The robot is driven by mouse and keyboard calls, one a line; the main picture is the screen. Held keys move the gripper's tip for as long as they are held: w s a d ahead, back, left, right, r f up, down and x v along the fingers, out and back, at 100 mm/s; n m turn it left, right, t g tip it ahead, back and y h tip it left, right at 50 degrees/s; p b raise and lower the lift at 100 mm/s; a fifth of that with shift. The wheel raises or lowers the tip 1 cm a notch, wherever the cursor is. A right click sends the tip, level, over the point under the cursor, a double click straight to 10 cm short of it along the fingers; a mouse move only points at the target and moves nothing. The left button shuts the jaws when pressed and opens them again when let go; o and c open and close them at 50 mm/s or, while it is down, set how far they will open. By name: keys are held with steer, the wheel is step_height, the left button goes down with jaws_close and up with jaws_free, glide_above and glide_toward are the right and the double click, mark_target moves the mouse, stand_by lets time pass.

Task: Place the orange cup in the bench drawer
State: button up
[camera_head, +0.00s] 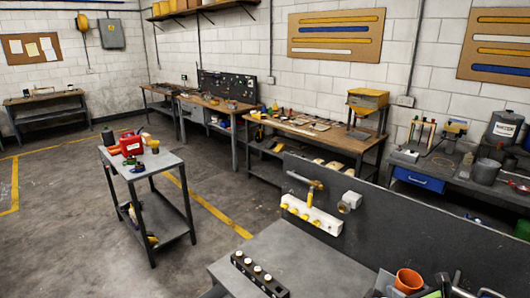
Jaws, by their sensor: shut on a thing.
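The orange cup (408,281) is at the bottom right, with its open mouth facing up and slightly tilted. Parts of my gripper (412,292) show around it at the picture's lower edge, and it is shut on the cup. The fingertips are mostly hidden or cut off. A blue drawer (418,180) sits under the grey bench (440,168) at the right. Its front looks flush with the bench, and its inside is not visible. The cup is nearer to me than this bench.
A dark upright panel (430,235) stands between the near grey worktop (300,258) and the drawer bench. A black strip with pale knobs (260,272) lies on the worktop. A small cart (165,160) stands on the left floor, with open floor around it.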

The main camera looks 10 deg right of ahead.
steer(key=s+a+f+n+g+y+b, duration=0.2)
steer(key=a+n+y+b, duration=0.2)
steer(key=a, duration=1.2)
steer(key=s+a+f+n+g+y+b, duration=0.2)
steer(key=a+f+n+g+y+b, duration=0.1)
steer(key=a, duration=1.4)
steer(key=shift+s+a+n+y+b, duration=0.2)
steer(key=shift+n+y+b, duration=0.3)
steer(key=shift+n+y, duration=0.65)
steer(key=shift+d, duration=0.1)
